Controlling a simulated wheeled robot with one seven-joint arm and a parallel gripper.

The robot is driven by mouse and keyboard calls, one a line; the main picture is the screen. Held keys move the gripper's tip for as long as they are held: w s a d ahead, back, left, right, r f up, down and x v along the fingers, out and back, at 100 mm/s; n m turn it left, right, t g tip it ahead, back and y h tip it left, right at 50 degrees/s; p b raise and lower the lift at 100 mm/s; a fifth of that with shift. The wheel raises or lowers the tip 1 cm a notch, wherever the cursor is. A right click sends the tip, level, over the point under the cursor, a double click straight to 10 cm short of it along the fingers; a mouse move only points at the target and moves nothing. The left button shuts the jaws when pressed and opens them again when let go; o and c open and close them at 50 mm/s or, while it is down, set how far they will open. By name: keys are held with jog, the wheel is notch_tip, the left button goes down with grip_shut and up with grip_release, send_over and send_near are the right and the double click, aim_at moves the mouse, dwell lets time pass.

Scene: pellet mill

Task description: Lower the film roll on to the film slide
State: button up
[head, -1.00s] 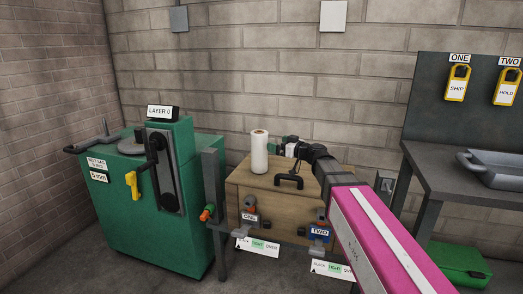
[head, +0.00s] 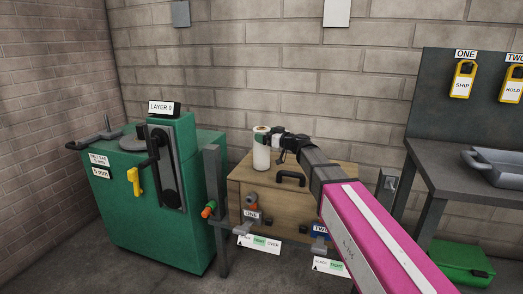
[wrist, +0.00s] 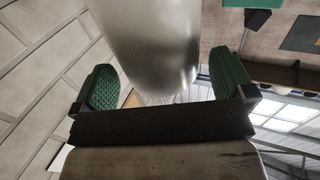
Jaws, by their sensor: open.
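The film roll (head: 261,156) is a white upright cylinder standing on the wooden cabinet top. My gripper (head: 266,132) is open at the roll's upper end, with part of it hiding the roll's top. In the wrist view the roll (wrist: 150,45) shows large and greyish between the two green finger pads (wrist: 103,85), which stand apart on either side of it. I cannot tell whether either pad touches it. The green machine (head: 160,225) stands to the left, with a dark upright rail (head: 171,170) on its front. I cannot tell for sure which part is the film slide.
The wooden cabinet (head: 262,218) has a black handle (head: 291,178) and stations marked ONE and TWO in front. A dark post (head: 217,210) stands between cabinet and machine. A grey bench (head: 450,170) with a tray (head: 490,165) is at right. Brick wall lies behind.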

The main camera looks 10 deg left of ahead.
jog(key=x, duration=0.2)
jog(key=shift+w+a, duration=0.15)
jog(key=shift+a, duration=0.05)
jog(key=shift+c, duration=0.3)
jog(key=c, duration=1.6)
jog(key=shift+r, duration=0.45)
jog(key=s+r, duration=0.3)
jog(key=s, duration=0.1)
jog(key=s+r, duration=0.7)
jog(key=shift+s+d, duration=0.35)
